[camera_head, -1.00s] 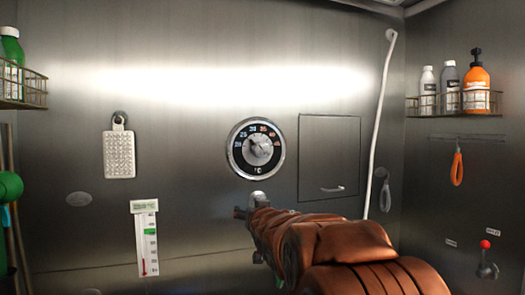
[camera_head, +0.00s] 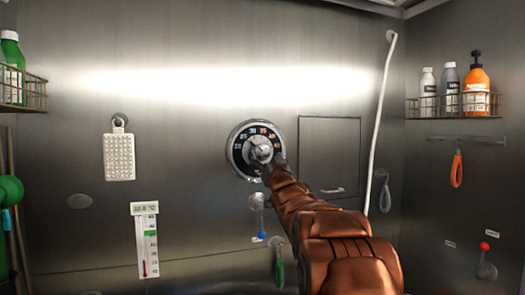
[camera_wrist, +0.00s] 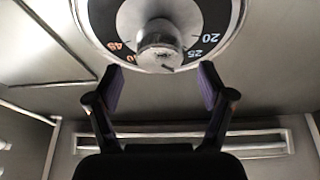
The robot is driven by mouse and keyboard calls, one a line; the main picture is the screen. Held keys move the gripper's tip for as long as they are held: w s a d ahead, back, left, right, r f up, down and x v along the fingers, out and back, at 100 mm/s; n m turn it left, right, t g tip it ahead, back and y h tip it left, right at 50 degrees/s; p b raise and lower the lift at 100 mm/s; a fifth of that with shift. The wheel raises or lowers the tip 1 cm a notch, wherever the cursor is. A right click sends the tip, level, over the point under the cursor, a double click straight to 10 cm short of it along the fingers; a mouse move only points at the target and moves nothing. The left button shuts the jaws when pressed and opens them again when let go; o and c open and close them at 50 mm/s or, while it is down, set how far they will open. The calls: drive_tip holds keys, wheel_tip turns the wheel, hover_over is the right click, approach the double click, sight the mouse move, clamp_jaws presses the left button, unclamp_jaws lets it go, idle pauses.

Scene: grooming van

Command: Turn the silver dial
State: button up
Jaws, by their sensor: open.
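The silver dial (camera_head: 261,149) is a round metal knob on a black temperature ring with a chrome rim, mounted on the steel wall. In the head view my gripper (camera_head: 268,164) is at its lower right and covers part of the ring. In the wrist view the dial's knob (camera_wrist: 158,45) is at the top centre, seen upside down. There my gripper (camera_wrist: 162,88) is open, its two purple-padded fingers on either side and just short of the knob, with nothing between them. I see no contact with the knob.
A thermometer (camera_head: 146,244) and a white perforated plate (camera_head: 119,156) hang left of the dial. A square hatch (camera_head: 329,157) and a white hose (camera_head: 381,105) are to the right. A blue-tipped lever (camera_head: 260,220) and a green-handled tool (camera_head: 278,270) are below.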

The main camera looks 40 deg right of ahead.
sight(263, 153)
drive_tip(key=p+x, duration=0.1)
drive_tip(key=x, duration=0.2)
drive_tip(key=shift+w+d+r, duration=0.15)
drive_tip(key=shift+w, duration=0.2)
drive_tip(key=shift+w+d, duration=0.1)
drive_tip(key=shift+w, duration=0.3)
drive_tip(key=c, duration=1.1)
